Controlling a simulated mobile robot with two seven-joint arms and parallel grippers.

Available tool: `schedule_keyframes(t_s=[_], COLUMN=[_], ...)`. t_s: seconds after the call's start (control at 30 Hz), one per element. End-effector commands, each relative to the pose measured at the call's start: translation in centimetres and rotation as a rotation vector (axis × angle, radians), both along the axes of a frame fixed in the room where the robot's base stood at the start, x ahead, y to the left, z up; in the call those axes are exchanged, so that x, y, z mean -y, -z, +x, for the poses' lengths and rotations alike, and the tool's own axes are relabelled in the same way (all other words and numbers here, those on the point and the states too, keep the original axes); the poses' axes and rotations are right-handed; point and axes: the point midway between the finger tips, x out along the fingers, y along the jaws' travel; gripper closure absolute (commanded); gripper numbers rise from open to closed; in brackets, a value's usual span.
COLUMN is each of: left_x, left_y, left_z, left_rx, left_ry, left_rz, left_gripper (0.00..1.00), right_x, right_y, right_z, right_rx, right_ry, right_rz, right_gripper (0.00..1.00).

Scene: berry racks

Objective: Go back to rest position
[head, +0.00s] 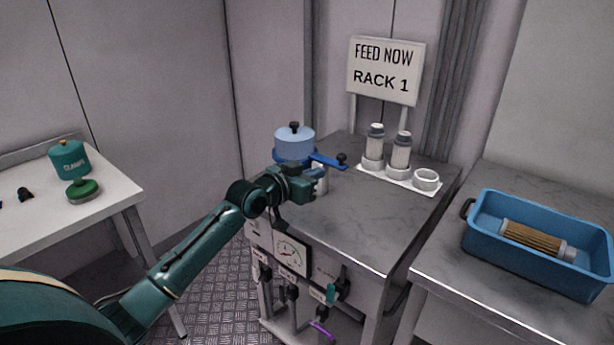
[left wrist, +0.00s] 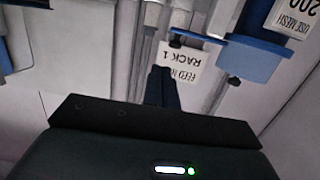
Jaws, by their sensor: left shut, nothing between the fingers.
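My left arm reaches from the lower left of the head view to the grey bench (head: 385,215). My left gripper (head: 316,186) is beside the blue housing (head: 294,142) with the black knob, at the bench's left end. Its fingertips are hard to make out there. In the left wrist view my left gripper's fingers (left wrist: 162,88) are together and empty. That view is turned over, and the RACK 1 sign (left wrist: 180,65) shows behind the fingers. My right gripper is not in view.
Two capped cylinders (head: 375,146) (head: 400,153) and a white ring (head: 426,179) stand on a white plate. A blue tray (head: 490,240) with a brown pleated cartridge (head: 532,240) is at right. A table (head: 110,195) at left holds a green canister (head: 69,158).

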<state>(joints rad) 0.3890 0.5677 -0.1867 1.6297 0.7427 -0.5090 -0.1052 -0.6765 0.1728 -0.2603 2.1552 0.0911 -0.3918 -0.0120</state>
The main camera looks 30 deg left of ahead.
Motion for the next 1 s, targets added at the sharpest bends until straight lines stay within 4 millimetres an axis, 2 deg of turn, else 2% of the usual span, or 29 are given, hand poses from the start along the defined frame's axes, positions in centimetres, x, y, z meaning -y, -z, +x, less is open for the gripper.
schedule_keyframes(t_s=[0.1,0.2,0.43,0.57,0.67,0.77,0.8,0.9,1.0], left_x=[-0.1,-0.1,-0.1,1.2,3.5,6.7,7.9,10.7,12.9], left_y=[-0.2,-0.4,-0.4,1.8,5.7,10.3,11.9,15.0,16.7], left_z=[-1.6,-2.4,-2.8,-4.0,-6.8,-11.5,-13.8,-19.5,-24.9], left_rx=[0.0,0.0,-0.001,-0.035,-0.093,-0.169,-0.2,-0.27,-0.331], left_ry=[0.0,0.0,0.0,0.009,0.023,0.039,0.043,0.05,0.05], left_rz=[0.002,0.001,0.001,0.005,0.018,0.032,0.037,0.046,0.055], left_gripper=[1.0,1.0,1.0,1.0,1.0,1.0,1.0,1.0,1.0], right_x=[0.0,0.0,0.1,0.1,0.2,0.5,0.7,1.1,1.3], right_y=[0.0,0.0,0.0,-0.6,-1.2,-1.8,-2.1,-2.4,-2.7], right_z=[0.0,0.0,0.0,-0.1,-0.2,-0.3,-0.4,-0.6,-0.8], right_rx=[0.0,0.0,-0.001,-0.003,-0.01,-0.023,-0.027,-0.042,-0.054], right_ry=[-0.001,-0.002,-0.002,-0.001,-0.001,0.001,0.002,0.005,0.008], right_rz=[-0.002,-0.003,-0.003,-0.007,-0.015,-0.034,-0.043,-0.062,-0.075], right_gripper=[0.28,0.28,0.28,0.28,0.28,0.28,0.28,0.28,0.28])
